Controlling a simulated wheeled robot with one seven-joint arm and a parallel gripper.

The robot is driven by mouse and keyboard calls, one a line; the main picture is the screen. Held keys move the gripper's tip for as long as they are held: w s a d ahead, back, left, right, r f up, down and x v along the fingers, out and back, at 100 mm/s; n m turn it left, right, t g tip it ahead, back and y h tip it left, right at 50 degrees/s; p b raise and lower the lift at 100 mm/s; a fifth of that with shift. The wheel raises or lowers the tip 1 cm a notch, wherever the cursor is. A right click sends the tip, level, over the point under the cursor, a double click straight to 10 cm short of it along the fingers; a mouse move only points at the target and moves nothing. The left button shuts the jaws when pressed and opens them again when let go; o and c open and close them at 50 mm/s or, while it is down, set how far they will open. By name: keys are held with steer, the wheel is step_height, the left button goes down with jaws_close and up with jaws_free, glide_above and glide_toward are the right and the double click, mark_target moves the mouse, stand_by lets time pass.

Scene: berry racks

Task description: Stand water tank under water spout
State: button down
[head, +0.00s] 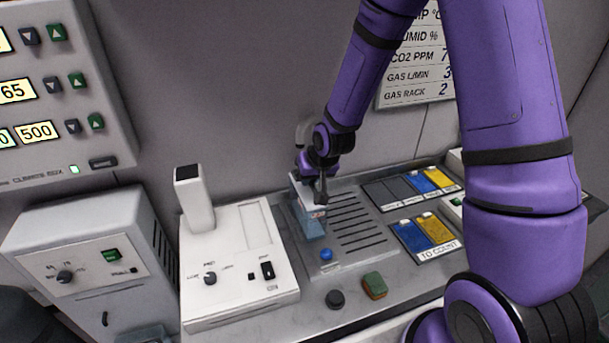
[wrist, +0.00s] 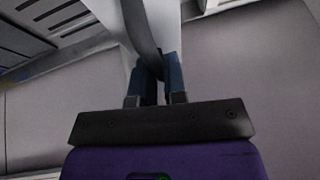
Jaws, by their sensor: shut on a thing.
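The water tank (head: 312,227) is a small see-through bluish box with a pale upper part. It looks upright over the left end of the slotted grey panel. My gripper (head: 318,192) is at its top, shut on it. In the wrist view my gripper (wrist: 160,75) has its two dark blue fingers closed around a grey curved strip, seemingly part of the tank. A grey curved piece (head: 303,130), perhaps the water spout, shows behind my wrist, above the tank. My wrist hides most of it. I cannot tell whether the tank touches the panel.
A white device (head: 240,260) with an upright column stands close left of the tank. Blue and yellow trays (head: 425,232) lie to the right. The wall is close behind.

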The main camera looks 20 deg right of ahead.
steer(key=shift+w+f, duration=0.2)
steer(key=shift+w, duration=0.1)
steer(key=shift+s, duration=0.1)
steer(key=c, duration=1.2)
jaws_free()
steer(key=shift+o, duration=0.2)
steer(key=v, duration=1.2)
steer(key=shift+r, duration=0.15)
